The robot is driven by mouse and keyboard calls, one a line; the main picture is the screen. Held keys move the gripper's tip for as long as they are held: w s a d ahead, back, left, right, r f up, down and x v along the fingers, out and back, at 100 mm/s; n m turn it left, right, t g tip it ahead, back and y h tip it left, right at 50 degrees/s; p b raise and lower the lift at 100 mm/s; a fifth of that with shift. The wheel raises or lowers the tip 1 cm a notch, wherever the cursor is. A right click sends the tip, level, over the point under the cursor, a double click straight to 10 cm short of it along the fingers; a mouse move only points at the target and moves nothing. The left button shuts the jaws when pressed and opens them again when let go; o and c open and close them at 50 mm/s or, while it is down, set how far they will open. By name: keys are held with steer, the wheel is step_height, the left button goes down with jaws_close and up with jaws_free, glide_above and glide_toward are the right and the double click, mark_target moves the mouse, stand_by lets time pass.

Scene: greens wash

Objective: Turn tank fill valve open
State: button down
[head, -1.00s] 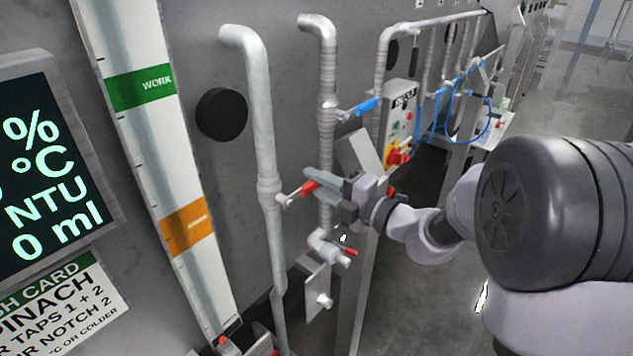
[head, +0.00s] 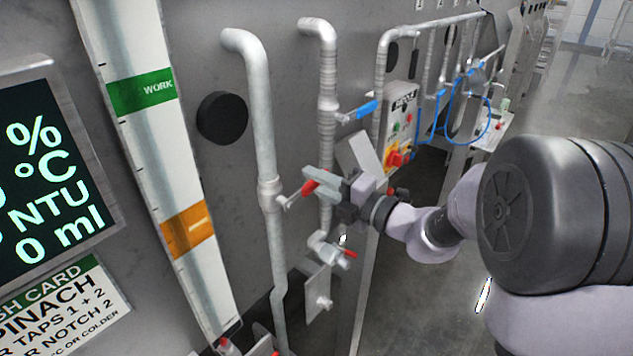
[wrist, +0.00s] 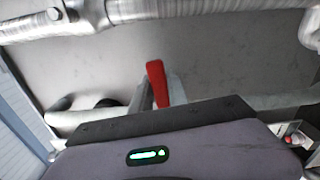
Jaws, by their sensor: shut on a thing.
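A red valve handle (head: 309,188) sits on a short metal stem at the left vertical pipe (head: 266,150) in the head view. My gripper (head: 319,184) reaches in from the right and is shut on this handle. In the wrist view the red handle (wrist: 157,82) stands between my fingers, near the middle. The fingers partly cover the handle in the head view. No label naming the valve is readable.
A blue-handled valve (head: 366,108) sits above on the second pipe (head: 327,70). A smaller red-handled tap (head: 350,254) is below my gripper. A control box (head: 398,130) stands behind. A gauge strip (head: 160,150) and display (head: 50,165) are at left.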

mark_target(306, 185)
steer(key=r+n, duration=0.2)
steer(key=shift+s+a+n+p, duration=0.15)
steer(key=shift+s+n+p, duration=0.05)
steer(key=shift+n+p, duration=0.15)
steer(key=r+n, duration=0.1)
steer(key=s+r+n, duration=0.1)
steer(key=n, duration=0.1)
steer(key=shift+a+n, duration=0.25)
steer(key=shift+a, duration=0.15)
steer(key=n, duration=0.1)
steer(key=s+r+n+b, duration=0.1)
steer(key=shift+a+r+n, duration=0.1)
steer(key=shift+a+n, duration=0.2)
steer(key=shift+a, duration=0.1)
steer(key=shift+s+a+r+n+b, duration=0.3)
steer(key=shift+s+n+b, duration=0.1)
steer(key=shift+n, duration=0.4)
steer(key=shift+s+a+r+n+b, duration=0.3)
steer(key=shift+s+n+b, duration=0.1)
steer(key=shift+n, duration=0.4)
steer(key=c, duration=1.3)
jaws_free()
steer(key=shift+r, duration=0.1)
